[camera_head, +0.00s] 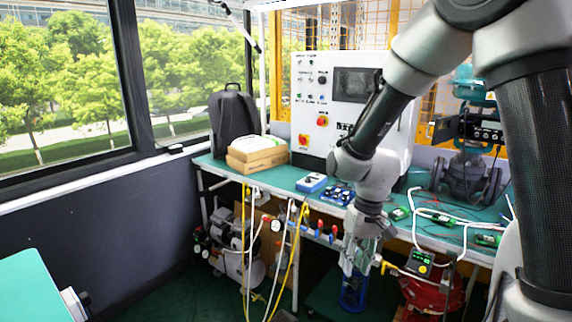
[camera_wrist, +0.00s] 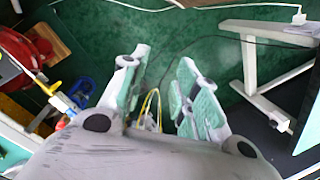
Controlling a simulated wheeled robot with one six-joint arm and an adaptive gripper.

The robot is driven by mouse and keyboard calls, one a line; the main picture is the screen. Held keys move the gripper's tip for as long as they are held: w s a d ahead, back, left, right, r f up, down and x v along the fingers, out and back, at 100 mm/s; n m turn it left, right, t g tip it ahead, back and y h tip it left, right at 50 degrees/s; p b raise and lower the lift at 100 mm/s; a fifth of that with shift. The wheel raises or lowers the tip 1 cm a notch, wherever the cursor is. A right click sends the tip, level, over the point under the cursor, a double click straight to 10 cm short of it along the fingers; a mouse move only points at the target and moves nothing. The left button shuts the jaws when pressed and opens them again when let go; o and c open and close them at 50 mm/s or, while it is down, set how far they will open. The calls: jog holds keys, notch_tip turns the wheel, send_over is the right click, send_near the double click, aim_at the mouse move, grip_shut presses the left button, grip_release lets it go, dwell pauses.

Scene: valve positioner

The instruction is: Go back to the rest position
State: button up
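My gripper (camera_head: 357,268) hangs in front of the green workbench (camera_head: 285,180), pointing down below the level of its top. In the wrist view my gripper (camera_wrist: 160,75) has its two fingers apart, with green floor showing between them and nothing held. A yellow hose (camera_wrist: 149,106) shows in the gap near the finger bases; I cannot tell how far away it is. My arm reaches down from the top right of the head view and covers part of the bench and the control cabinet (camera_head: 312,75).
A valve with a positioner (camera_head: 482,130) stands on the bench at right. Boxes (camera_head: 257,155) and a black backpack (camera_head: 233,122) are at its left end. Hoses (camera_head: 293,255), a compressor (camera_head: 240,250), a blue object (camera_head: 353,298) and a red object (camera_head: 432,295) are below. Floor shows at lower left.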

jog(key=s+d+r+m+t, duration=0.1)
jog(key=s+d+r+t, duration=0.2)
jog(key=s+d+r, duration=0.4)
jog(key=s+d+r+m+t+h, duration=0.1)
jog(key=s+d+r+t, duration=0.1)
jog(key=s+d+r, duration=0.6)
jog(key=d+r, duration=0.4)
jog(key=r, duration=0.2)
jog(key=shift+d+r+t, duration=0.2)
jog(key=shift+d+t, duration=0.1)
jog(key=shift+t, duration=0.1)
jog(key=shift+c, duration=0.2)
grip_shut()
